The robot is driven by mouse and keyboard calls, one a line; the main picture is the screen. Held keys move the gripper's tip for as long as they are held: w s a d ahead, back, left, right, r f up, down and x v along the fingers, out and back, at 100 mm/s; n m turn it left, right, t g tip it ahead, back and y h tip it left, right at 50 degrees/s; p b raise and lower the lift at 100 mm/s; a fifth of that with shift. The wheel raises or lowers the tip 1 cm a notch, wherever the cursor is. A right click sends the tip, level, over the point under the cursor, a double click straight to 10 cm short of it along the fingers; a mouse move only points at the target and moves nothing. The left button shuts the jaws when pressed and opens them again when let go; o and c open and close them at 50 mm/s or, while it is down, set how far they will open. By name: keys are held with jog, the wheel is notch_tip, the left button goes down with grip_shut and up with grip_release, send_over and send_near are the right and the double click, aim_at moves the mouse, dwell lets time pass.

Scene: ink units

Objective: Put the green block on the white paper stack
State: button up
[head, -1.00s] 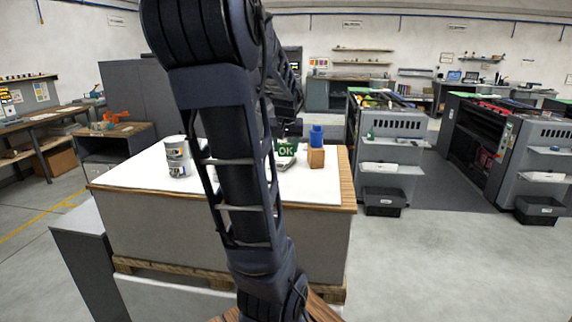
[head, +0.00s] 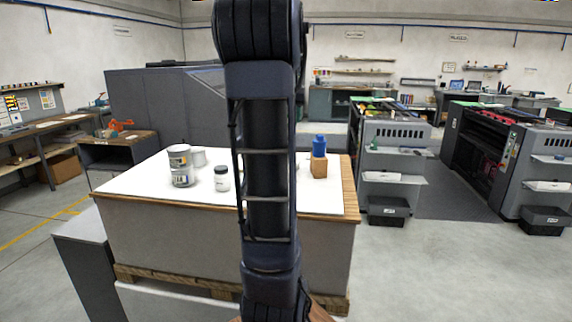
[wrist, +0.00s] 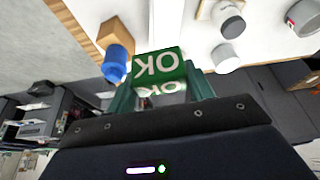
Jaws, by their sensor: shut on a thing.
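The green block (wrist: 158,65), with white "OK" lettering, is between the fingers of my gripper (wrist: 160,85) in the wrist view. My gripper is shut on it. In the head view my arm hides both the gripper and the block. A broad white paper-like top (head: 130,185) covers a bench-high, grey-sided body on a pallet. The same white surface (wrist: 172,25) lies beyond the block in the wrist view. I cannot tell whether the block touches anything below, or whether a separate paper stack is hidden behind my arm.
A blue bottle (head: 319,144) rises at a wooden block (head: 319,167) at right. Grey machines (head: 392,150) stand farther right.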

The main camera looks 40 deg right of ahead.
jog(key=w+d+r, duration=0.1)
jog(key=w+d, duration=0.3)
jog(key=w, duration=0.4)
jog(key=shift+m, duration=0.4)
jog(key=f, duration=1.9)
jog(key=shift+s+f, duration=0.25)
jog(key=shift+f, duration=0.05)
jog(key=o, duration=1)
jog(key=shift+f, duration=0.15)
jog(key=shift+c, duration=0.2)
